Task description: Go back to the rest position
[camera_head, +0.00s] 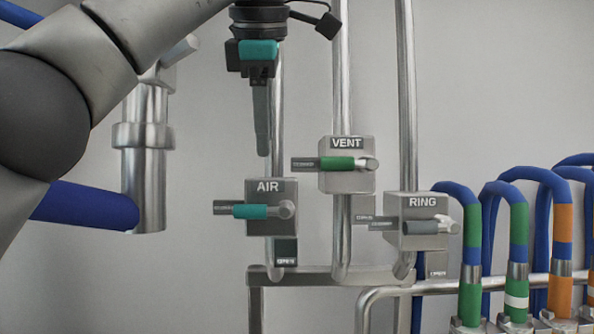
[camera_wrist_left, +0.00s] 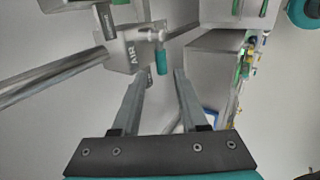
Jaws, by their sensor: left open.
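My left gripper (camera_head: 262,150) hangs down from the left arm, above the AIR valve in the head view. In the left wrist view its two fingers (camera_wrist_left: 155,85) are apart with nothing between them. The AIR valve (camera_head: 262,190) has a teal handle pointing left; it also shows in the left wrist view (camera_wrist_left: 122,50), beyond the fingertips. The VENT valve (camera_head: 347,180) has a green handle pointing left. The RING valve (camera_head: 416,208) has a grey handle pointing left. My right gripper is in neither view.
Vertical steel pipes (camera_head: 342,90) run up behind the valves and join a horizontal pipe (camera_head: 330,275) below. Several blue hoses with green and orange bands (camera_head: 518,215) stand at the right. A thick steel pipe (camera_head: 145,180) is at the left, close to my arm. The grey wall is behind.

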